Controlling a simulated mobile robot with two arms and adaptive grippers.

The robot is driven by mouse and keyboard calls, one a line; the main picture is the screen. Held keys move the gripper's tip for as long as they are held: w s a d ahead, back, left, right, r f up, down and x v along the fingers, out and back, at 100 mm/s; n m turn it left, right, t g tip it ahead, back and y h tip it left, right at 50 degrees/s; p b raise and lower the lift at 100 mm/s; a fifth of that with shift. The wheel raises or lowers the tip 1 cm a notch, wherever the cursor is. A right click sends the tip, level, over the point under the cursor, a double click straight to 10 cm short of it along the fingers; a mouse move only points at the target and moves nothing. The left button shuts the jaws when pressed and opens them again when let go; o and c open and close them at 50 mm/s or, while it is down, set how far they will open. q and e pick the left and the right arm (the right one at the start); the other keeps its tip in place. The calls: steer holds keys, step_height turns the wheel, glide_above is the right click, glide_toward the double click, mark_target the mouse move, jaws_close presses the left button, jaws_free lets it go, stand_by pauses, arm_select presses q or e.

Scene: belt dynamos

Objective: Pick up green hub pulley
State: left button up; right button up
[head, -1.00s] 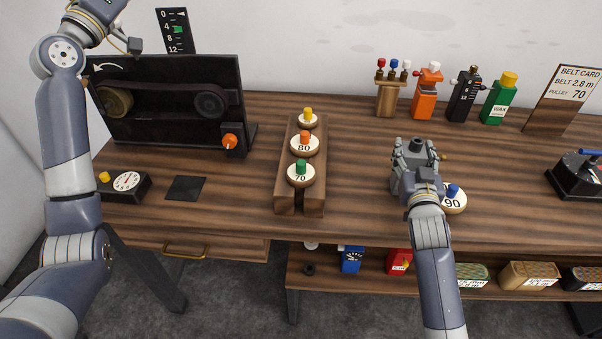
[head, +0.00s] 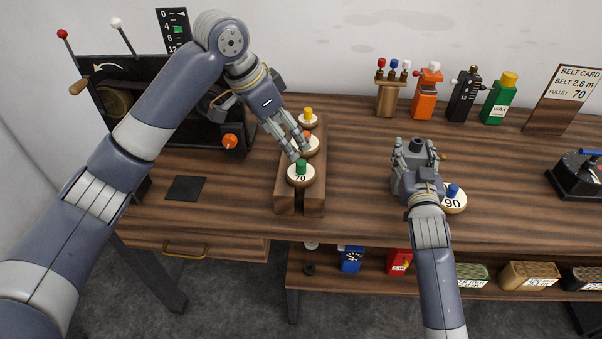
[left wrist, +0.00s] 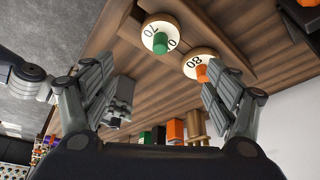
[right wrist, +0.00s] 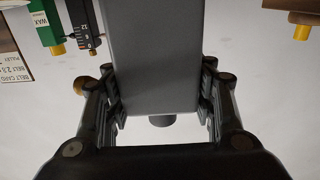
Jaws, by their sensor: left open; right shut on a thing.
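The green hub pulley (head: 300,176), a pale disc marked 70 with a green hub, sits at the near end of the wooden rack. It also shows in the left wrist view (left wrist: 159,36). My left gripper (head: 300,147) is open and empty, just behind and above it, over the orange hub pulley (head: 313,146) and partly hiding that one. In the left wrist view the orange hub pulley (left wrist: 199,64) lies near the right finger. My right gripper (head: 415,158) is shut on a grey block-like thing (right wrist: 152,60), above the table.
The wooden rack (head: 285,200) also holds a yellow hub pulley (head: 308,119). A blue hub pulley (head: 454,198) marked 90 lies beside my right gripper. The table between rack and right gripper is clear.

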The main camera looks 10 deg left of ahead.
mark_target(298, 163)
arm_select(q)
steer(key=x, duration=1.2)
steer(key=shift+s+a+f, duration=0.25)
steer(key=shift+a+f, duration=0.1)
steer(key=c, duration=1.3)
